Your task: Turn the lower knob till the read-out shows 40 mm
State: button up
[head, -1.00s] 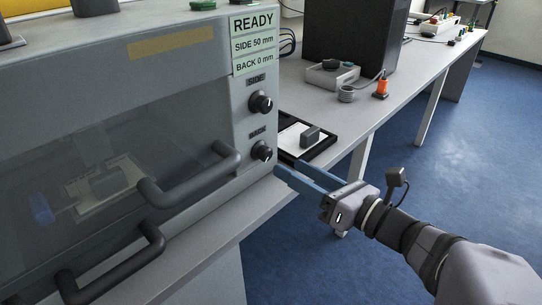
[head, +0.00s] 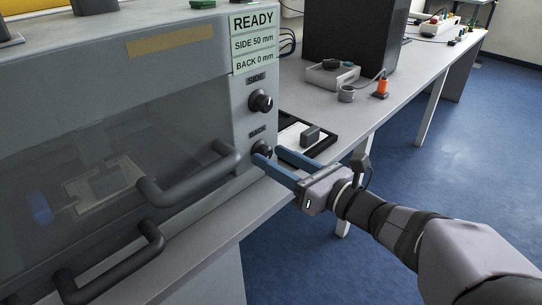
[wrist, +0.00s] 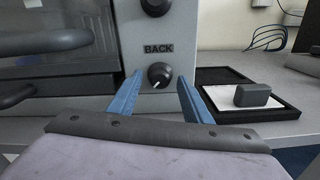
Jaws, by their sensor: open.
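The lower knob (head: 262,150), black and labelled BACK, sits on the grey machine's front panel. In the wrist view the lower knob (wrist: 159,75) shows a white pointer mark aimed down and left. The read-out (head: 254,44) shows READY, SIDE 50 mm and BACK 0 mm. The upper knob (head: 261,103), labelled SIDE, is above. My gripper (head: 267,156) is open, its two blue fingers pointing at the panel. In the wrist view my gripper (wrist: 158,88) has one finger to each side of the lower knob, and I see gaps between them and it.
A black tray (head: 325,146) with a white sheet and a grey block lies right of the panel. A dark door handle (head: 190,186) juts out left of the lower knob. A grey box (head: 332,75), a cup and an orange item stand farther back on the bench.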

jog(key=shift+x, duration=0.9)
jog(key=shift+d, duration=0.1)
jog(key=c, duration=1.1)
jog(key=shift+o, duration=0.2)
